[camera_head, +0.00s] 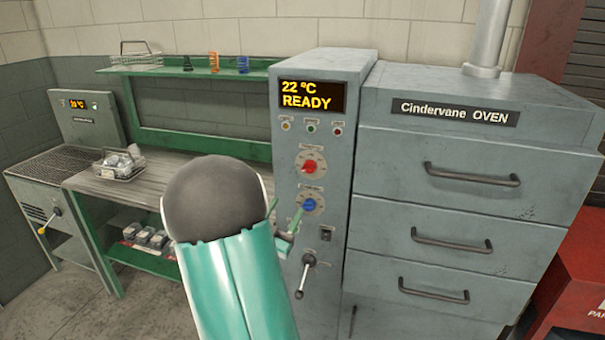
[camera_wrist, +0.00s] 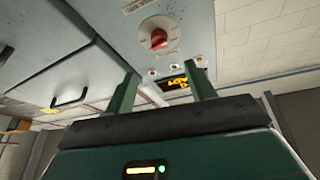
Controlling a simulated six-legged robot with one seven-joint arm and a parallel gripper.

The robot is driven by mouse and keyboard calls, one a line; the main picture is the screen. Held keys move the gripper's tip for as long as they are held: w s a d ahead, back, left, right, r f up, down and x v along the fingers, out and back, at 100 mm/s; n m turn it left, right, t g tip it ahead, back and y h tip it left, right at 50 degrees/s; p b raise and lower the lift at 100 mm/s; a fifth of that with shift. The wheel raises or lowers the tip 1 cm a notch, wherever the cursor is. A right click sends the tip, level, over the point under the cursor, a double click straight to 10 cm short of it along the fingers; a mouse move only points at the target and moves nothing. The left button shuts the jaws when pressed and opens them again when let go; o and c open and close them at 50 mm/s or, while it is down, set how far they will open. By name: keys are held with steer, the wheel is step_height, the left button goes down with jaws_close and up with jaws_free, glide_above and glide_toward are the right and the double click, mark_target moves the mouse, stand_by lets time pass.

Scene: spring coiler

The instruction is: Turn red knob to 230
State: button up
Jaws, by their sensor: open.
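The red knob (camera_head: 309,167) sits on a round dial on the grey oven control panel (camera_head: 335,130), above a blue knob (camera_head: 309,204). The display (camera_head: 312,96) reads "22 °C READY". My gripper (camera_head: 287,232) is partly hidden behind my green arm, in front of the panel near the blue knob and below the red knob. In the wrist view the red knob (camera_wrist: 158,40) shows beyond the two green fingers of my gripper (camera_wrist: 160,85). The fingers are apart, with nothing between them. The dial's numbers are too small to read.
The Cindervane oven (camera_head: 470,150) with its drawer handles stands right of the panel. A black-handled lever (camera_head: 306,272) sticks out below the blue knob. A red cabinet (camera_head: 580,270) is at far right.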

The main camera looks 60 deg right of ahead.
mark_target(307, 172)
steer(key=x, duration=1.3)
steer(key=shift+s+d+r, duration=0.1)
steer(key=shift+d+r, duration=0.15)
steer(key=shift+d, duration=0.05)
steer(key=c, duration=0.9)
steer(key=shift+c, duration=0.2)
